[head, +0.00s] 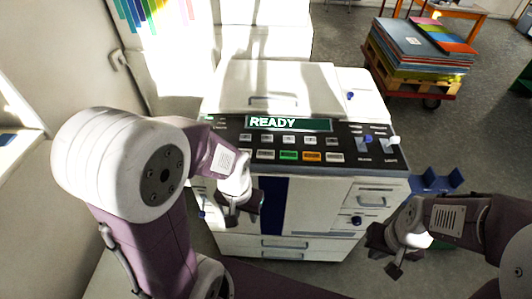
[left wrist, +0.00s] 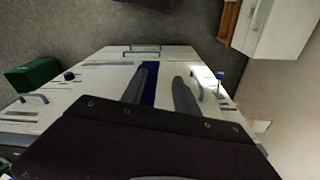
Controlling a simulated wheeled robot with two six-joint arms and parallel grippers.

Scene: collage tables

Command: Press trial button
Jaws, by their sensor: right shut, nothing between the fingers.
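A white copier-like machine (head: 325,205) stands ahead with a dark control panel (head: 345,143). Its green display (head: 289,124) reads READY. Below are a row of small pale buttons and a lower row with a green button (head: 289,155), an orange button (head: 312,156) and grey ones. The button labels are too small to read, so I cannot tell which is trial. My left gripper (head: 243,203) is in front of the machine's left half, below the panel; its fingers are apart and empty in the left wrist view (left wrist: 162,92). My right gripper (head: 386,252) is shut and empty, low at the machine's right front.
Two levers with blue and white knobs (head: 367,139) rise at the panel's right. Handles and drawers (head: 285,243) are on the machine's front. A wheeled wooden cart with stacked coloured sheets (head: 420,50) stands back right. A blue holder (head: 436,182) is right of the machine.

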